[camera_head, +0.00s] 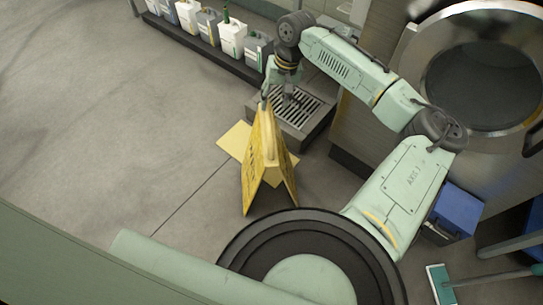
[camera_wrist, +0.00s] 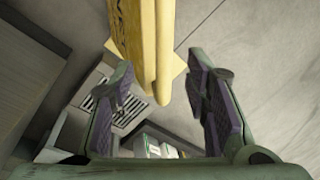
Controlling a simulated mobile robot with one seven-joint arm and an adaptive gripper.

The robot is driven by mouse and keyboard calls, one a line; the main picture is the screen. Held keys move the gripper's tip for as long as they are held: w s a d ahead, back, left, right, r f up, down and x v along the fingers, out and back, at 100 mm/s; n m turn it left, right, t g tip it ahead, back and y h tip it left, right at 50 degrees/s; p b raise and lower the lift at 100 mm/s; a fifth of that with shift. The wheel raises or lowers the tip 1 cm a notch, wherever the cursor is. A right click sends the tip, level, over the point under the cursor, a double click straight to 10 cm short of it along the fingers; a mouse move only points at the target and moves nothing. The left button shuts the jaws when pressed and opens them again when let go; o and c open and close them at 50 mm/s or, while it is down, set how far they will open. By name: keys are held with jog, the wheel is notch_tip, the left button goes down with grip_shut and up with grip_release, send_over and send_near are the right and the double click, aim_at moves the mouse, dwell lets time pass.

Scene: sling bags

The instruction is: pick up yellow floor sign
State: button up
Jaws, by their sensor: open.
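The yellow floor sign (camera_head: 262,155) stands on the floor as an upright A-frame, with its top edge toward my gripper (camera_head: 279,83). In the wrist view the sign (camera_wrist: 142,35) hangs into the picture from the top, and its end shows ahead of and between the finger pads. My gripper (camera_wrist: 165,100) is open, with a dark ribbed pad on each side. The head view shows the fingers at the top of the sign. I cannot tell whether they touch it.
A flat yellow piece (camera_head: 235,139) lies on the floor behind the sign. A floor drain grate (camera_head: 297,106) is close to the right. Several jugs (camera_head: 232,38) line a dark shelf at the back. A blue box (camera_head: 453,208) stands right. The left floor is clear.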

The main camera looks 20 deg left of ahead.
aim_at(269, 117)
jog(key=f, duration=0.2)
jog(key=a+f+p, duration=0.1)
jog(key=f, duration=0.2)
jog(key=s+a+f, duration=0.1)
jog(key=f, duration=0.2)
jog(key=shift+s+f+p, duration=0.1)
jog(key=shift+f+p, duration=0.15)
jog(key=shift+p, duration=0.15)
jog(key=shift+c, duration=0.4)
grip_shut()
jog(key=shift+r, duration=0.1)
